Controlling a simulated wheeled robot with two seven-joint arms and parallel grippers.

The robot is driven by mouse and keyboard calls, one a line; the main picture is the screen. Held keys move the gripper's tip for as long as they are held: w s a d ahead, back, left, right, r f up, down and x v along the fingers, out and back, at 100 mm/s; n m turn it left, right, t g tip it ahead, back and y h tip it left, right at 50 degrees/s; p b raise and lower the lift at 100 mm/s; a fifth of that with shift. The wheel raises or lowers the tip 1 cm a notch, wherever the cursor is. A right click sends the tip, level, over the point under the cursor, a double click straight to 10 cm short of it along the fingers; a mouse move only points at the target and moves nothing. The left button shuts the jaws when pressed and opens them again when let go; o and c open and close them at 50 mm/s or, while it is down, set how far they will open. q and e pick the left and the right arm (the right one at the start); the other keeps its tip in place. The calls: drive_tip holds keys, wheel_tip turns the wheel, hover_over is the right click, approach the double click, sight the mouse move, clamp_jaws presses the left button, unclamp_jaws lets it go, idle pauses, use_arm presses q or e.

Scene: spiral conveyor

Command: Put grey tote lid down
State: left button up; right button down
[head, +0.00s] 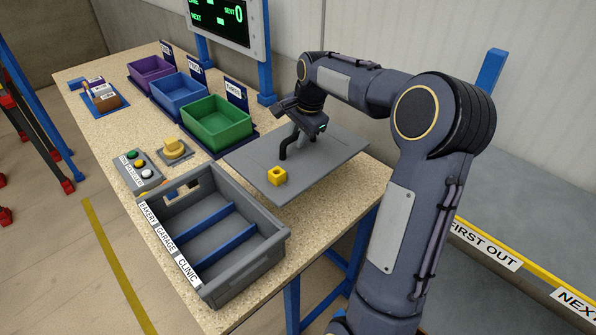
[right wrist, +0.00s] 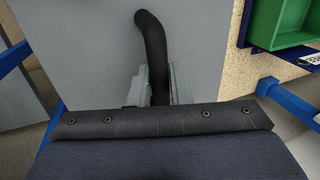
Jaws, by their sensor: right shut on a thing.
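The grey tote lid (head: 345,158) is a flat plate with a bent black handle (right wrist: 152,40). It lies roughly level over the table's right part, behind the open grey tote (head: 283,236). I cannot tell whether it touches the tabletop or hangs just above it. My right gripper (head: 300,138) is shut on the lid's handle; the fingers (right wrist: 155,88) flank it in the right wrist view. The tote has blue dividers and BAKERY, GARAGE and CLINIC labels. My left gripper is out of view.
Green (head: 216,124), blue (head: 179,98) and purple (head: 151,73) bins stand along the back of the speckled table (head: 115,130). A screen (head: 222,22) stands behind.

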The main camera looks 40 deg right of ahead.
wheel_tip(320, 180, down, 12)
drive_tip(key=shift+f, duration=0.15)
idle(0.4)
drive_tip(key=c, duration=1.3)
unclamp_jaws()
drive_tip(key=shift+f, duration=0.1)
drive_tip(key=shift+c, duration=0.2)
